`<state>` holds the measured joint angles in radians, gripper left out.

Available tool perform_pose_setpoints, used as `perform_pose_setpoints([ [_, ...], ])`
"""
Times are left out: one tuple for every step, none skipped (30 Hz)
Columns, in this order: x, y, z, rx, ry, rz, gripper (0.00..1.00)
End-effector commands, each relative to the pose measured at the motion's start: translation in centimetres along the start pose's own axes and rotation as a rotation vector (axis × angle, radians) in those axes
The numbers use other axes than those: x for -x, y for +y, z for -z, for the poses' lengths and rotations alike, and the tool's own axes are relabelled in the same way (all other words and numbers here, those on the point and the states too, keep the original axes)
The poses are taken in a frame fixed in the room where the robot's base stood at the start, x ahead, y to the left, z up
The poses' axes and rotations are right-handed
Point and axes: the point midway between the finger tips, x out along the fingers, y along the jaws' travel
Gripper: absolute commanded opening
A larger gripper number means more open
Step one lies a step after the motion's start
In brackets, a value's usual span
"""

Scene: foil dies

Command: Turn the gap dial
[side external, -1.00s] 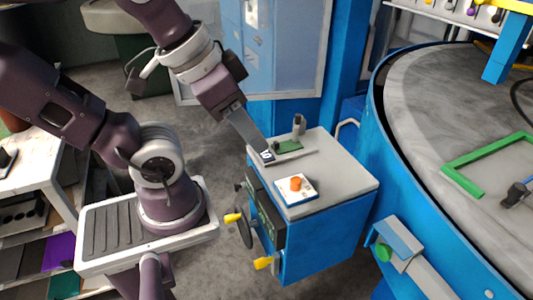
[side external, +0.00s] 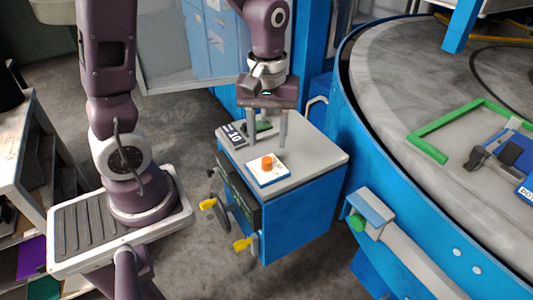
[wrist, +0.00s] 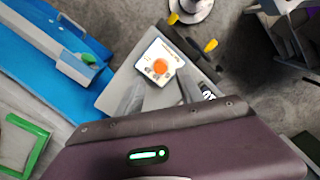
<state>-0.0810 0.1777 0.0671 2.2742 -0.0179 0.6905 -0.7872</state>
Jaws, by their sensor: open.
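An orange round dial (side external: 267,162) stands on a white plate (side external: 279,177) on the grey top of a blue cabinet. I take it to be the gap dial. In the wrist view the orange dial (wrist: 160,67) and its printed white plate (wrist: 150,58) show just beyond my fingers. My gripper (side external: 267,142) points down over the cabinet top, its two fingers apart, with nothing seen between them. In the side view it appears behind the dial, apart from it. In the wrist view the fingers (wrist: 150,92) are partly hidden by the gripper body.
A green part (side external: 262,127) and a dark label reading 10 (side external: 232,134) lie behind the dial. Yellow-handled cranks (side external: 242,243) stick out from the cabinet front. A large round table (side external: 400,100) with a green frame (side external: 432,152) stands at the right.

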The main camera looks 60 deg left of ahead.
Motion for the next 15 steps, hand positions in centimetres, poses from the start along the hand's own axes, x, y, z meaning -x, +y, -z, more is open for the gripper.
perform_pose_setpoints([
  [-1.1,-0.2,-0.1,-0.001,-0.005,0.005,0.44],
  [-1.7,-0.2,-0.1,-0.001,-0.005,0.005,0.44],
  [-2.5,-0.1,-0.1,-0.002,-0.005,0.005,0.44],
  [-3.1,-0.1,-0.1,-0.002,-0.005,0.005,0.44],
  [-3.6,-0.2,-0.2,-0.002,-0.005,0.005,0.44],
  [-4.2,-0.1,-0.1,-0.002,-0.005,0.004,0.44],
  [-4.6,-0.1,-0.1,-0.003,-0.004,0.003,0.44],
  [-5.0,-0.1,-0.1,-0.003,-0.003,0.003,0.44],
  [-5.3,-0.1,-0.1,-0.003,-0.003,0.003,0.44],
  [-5.5,-0.1,-0.1,-0.003,-0.002,0.002,0.44],
  [-5.7,-0.1,-0.1,-0.004,-0.001,0.000,0.44],
  [-5.7,-0.1,-0.1,-0.004,-0.001,0.000,0.44],
  [-5.8,-0.1,-0.1,-0.004,-0.001,0.000,0.44],
  [-5.8,-0.1,-0.1,-0.004,0.000,-0.001,0.44],
  [-5.8,-0.1,-0.1,-0.004,0.000,-0.001,0.44],
])
